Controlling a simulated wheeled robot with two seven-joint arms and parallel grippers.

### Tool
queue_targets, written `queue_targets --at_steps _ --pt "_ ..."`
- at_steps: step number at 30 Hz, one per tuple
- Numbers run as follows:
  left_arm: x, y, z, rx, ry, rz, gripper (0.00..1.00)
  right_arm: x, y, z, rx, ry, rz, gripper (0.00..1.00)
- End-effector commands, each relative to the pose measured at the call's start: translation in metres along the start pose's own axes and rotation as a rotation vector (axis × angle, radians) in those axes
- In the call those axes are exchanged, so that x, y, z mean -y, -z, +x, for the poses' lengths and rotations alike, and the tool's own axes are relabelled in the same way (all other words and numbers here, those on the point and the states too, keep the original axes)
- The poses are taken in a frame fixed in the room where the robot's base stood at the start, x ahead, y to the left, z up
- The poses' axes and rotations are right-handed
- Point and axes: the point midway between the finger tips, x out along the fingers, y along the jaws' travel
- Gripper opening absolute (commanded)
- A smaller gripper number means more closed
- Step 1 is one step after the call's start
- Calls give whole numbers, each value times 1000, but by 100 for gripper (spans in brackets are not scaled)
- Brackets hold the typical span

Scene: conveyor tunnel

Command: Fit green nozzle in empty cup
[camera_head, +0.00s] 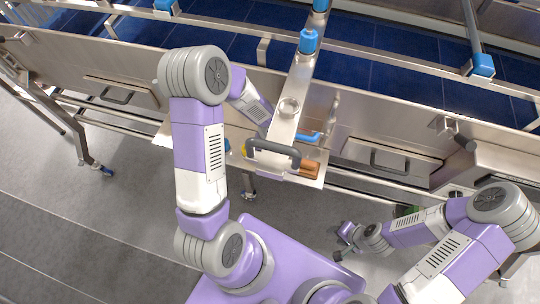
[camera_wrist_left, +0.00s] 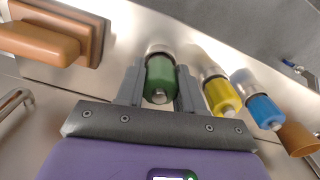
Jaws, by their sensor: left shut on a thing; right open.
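In the left wrist view my left gripper (camera_wrist_left: 160,92) is shut on the green nozzle (camera_wrist_left: 160,76), one finger on each side. A silvery metal collar shows behind the green nozzle; I cannot tell whether it belongs to the nozzle or to a cup. A yellow nozzle (camera_wrist_left: 218,94) and a blue nozzle (camera_wrist_left: 262,110) sit in a row to its right, each with a metal collar. I cannot make out which cup is empty. In the head view the left gripper is hidden near the metal beam. My right gripper (camera_head: 343,243) is open and empty, low above the floor.
An orange-brown block (camera_wrist_left: 58,42) is left of the nozzles in the left wrist view. In the head view a metal beam (camera_head: 293,83) with a dark handle (camera_head: 273,151) crosses the conveyor side wall (camera_head: 400,125). A brown piece (camera_head: 310,169) lies beside the handle.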

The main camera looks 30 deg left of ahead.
Motion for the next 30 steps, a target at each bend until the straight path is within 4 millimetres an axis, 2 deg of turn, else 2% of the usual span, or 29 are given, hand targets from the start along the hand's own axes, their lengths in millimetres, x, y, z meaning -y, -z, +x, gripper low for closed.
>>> queue_targets --at_steps 15,30 --pt "0 0 -22 -1 0 1 0 4 0 -11 0 0 0 44" --pt "0 0 -22 0 0 1 0 4 0 -11 0 0 0 44"
